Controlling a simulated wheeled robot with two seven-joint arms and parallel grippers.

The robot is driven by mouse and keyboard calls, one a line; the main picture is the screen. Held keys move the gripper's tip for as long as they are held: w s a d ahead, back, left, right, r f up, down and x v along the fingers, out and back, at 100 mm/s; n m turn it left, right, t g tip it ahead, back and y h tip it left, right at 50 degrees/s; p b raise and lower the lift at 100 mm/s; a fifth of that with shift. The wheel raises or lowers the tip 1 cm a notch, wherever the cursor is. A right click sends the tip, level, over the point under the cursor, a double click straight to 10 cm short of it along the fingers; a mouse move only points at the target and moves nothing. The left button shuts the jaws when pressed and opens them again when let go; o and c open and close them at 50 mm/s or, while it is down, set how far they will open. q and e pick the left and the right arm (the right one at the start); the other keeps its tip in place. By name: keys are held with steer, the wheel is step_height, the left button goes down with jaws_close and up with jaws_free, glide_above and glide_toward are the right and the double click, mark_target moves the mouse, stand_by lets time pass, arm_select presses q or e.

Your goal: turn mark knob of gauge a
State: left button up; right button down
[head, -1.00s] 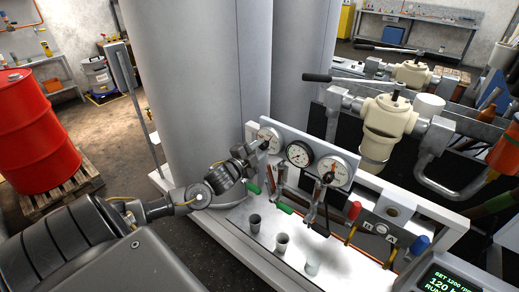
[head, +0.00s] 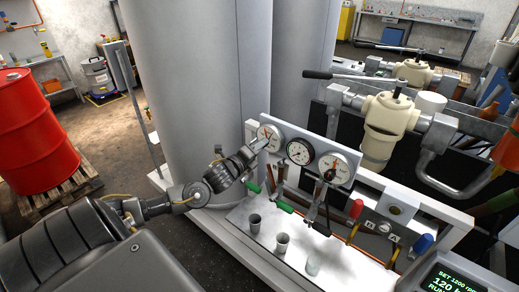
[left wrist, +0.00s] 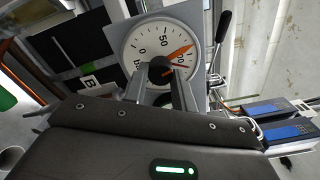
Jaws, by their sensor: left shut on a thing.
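In the head view three round white gauges stand in a row on the white panel. My left gripper (head: 261,145) is at the leftmost gauge (head: 267,133), its fingers against the front of the dial. In the left wrist view the dial (left wrist: 143,43) fills the upper middle, with 0, 50 and 100 marks, a wide orange hand and a thin red one near 100. My left gripper (left wrist: 160,76) is shut on a dark round knob (left wrist: 160,68) at the dial's centre. The fingers hide part of the knob and the lower dial. My right gripper is not in view.
The middle gauge (head: 299,151) and right gauge (head: 334,168) are close by on the right. Green-handled levers (head: 286,207) hang below. Several small cups (head: 282,242) stand on the white shelf. A large grey tank (head: 195,80) rises behind.

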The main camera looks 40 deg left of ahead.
arm_select(q)
steer(key=shift+f+m+b, duration=0.15)
steer(key=shift+m+b, duration=1.95)
steer(key=shift+m, duration=2.2)
steer(key=shift+a, duration=0.1)
steer(key=o, duration=1)
steer(key=shift+s, duration=0.1)
